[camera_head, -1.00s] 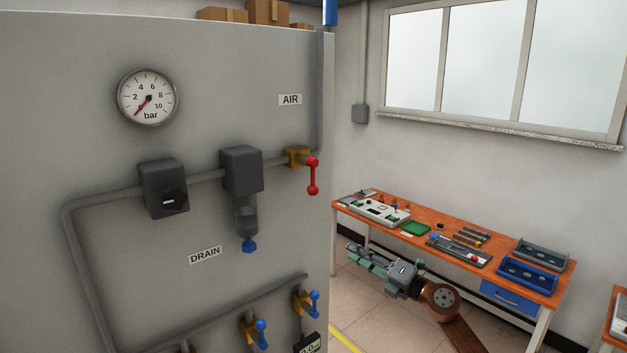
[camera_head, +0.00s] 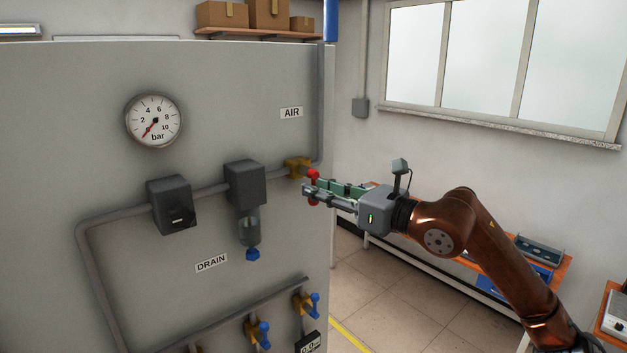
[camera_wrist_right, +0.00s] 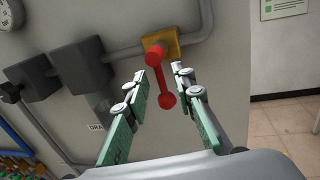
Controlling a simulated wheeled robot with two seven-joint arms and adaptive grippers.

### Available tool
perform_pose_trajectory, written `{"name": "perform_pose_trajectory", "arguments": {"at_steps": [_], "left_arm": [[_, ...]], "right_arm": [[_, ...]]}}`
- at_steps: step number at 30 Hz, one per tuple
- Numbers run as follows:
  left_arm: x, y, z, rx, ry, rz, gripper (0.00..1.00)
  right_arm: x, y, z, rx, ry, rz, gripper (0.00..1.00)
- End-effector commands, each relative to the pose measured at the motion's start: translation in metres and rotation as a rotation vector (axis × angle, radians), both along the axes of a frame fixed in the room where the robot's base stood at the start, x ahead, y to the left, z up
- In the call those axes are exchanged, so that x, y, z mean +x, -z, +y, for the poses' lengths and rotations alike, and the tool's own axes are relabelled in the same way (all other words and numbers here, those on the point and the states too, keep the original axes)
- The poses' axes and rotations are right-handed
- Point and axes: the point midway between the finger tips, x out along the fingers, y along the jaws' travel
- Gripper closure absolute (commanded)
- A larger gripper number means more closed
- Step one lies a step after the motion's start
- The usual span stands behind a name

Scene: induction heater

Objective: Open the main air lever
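The main air lever is a red handle (camera_head: 314,175) on a brass valve (camera_head: 297,168) below the AIR label (camera_head: 291,113). In the right wrist view the red lever (camera_wrist_right: 160,76) hangs down from the brass valve (camera_wrist_right: 163,43), slightly tilted. My right gripper (camera_head: 308,190) is at the lever in the head view and partly hides it. In the wrist view the right gripper (camera_wrist_right: 163,76) is open, its fingers on either side of the lever with gaps visible. My left gripper is not in view.
A pressure gauge (camera_head: 154,120) on the grey panel (camera_head: 200,80) has its needle at the low end. Blue-handled valves (camera_head: 315,304) sit lower on the panel. An orange workbench (camera_head: 350,187) stands behind my right arm.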

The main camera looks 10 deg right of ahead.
Motion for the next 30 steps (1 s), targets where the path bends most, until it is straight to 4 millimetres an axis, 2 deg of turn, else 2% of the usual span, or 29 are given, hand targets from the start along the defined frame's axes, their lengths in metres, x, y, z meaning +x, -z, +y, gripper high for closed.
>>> {"name": "perform_pose_trajectory", "arguments": {"at_steps": [6,15,25,30], "left_arm": [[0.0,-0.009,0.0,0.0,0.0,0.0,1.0],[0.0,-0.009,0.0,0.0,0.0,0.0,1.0],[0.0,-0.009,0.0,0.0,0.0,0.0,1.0],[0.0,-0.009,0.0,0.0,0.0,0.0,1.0]], "right_arm": [[0.015,-0.001,0.012,0.002,-0.001,0.001,0.76],[0.016,0.001,0.013,0.002,0.0,0.001,0.77],[0.016,0.001,0.013,0.002,0.0,0.001,1.0],[0.016,0.0,0.013,0.002,0.001,0.001,1.0]]}}
